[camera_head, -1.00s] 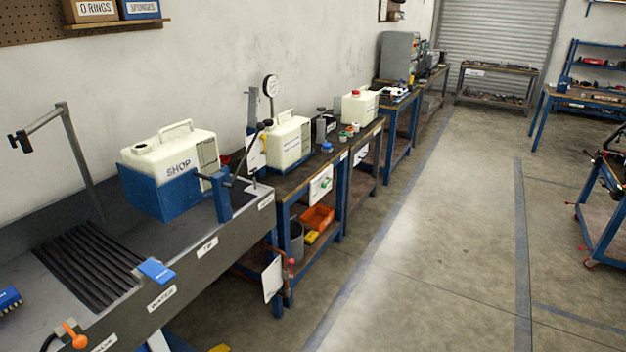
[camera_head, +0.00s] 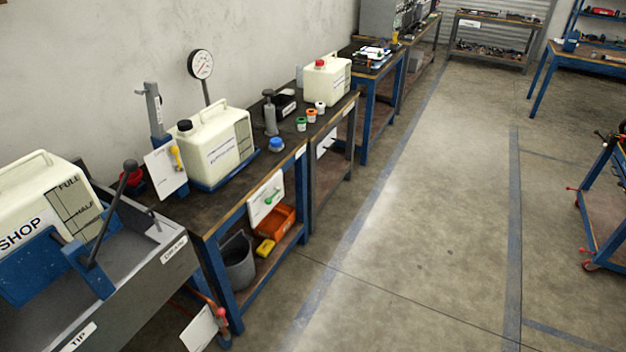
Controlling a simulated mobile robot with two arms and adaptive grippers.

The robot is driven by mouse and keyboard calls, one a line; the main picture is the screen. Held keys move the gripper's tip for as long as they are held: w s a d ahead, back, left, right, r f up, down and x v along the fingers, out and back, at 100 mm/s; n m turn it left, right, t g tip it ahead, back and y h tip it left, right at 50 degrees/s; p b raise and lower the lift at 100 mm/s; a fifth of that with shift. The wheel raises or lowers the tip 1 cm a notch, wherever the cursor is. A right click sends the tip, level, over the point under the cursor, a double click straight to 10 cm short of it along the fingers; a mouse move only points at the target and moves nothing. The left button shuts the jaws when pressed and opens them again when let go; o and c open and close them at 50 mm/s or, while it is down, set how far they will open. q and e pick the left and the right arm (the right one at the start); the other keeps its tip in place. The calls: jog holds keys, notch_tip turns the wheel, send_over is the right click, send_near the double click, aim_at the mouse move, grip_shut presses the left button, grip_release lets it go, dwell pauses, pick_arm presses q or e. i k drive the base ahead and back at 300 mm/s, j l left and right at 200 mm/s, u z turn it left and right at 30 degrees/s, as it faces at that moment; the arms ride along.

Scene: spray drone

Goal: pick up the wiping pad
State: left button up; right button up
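I cannot make out a wiping pad for certain in the head view. A small yellow block (camera_head: 264,248) lies on the lower shelf of the near bench, beside an orange bin (camera_head: 277,222); I cannot tell what it is. Neither of my grippers is in view.
A grey sink bench (camera_head: 150,278) with a white SHOP jug (camera_head: 28,210) is at the left. A workbench (camera_head: 232,200) holds another jug (camera_head: 215,145), a gauge (camera_head: 201,66) and small bottles. A grey bucket (camera_head: 238,262) sits below. The floor (camera_head: 420,200) to the right is clear.

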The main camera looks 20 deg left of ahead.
aim_at(264, 250)
jog(key=i+l+u, duration=0.1)
jog(key=i, duration=1.15)
jog(key=i+u, duration=0.35)
jog(key=i+l+u, duration=0.1)
jog(key=u, duration=0.25)
jog(key=i+l+u, duration=0.2)
jog(key=i+u, duration=0.15)
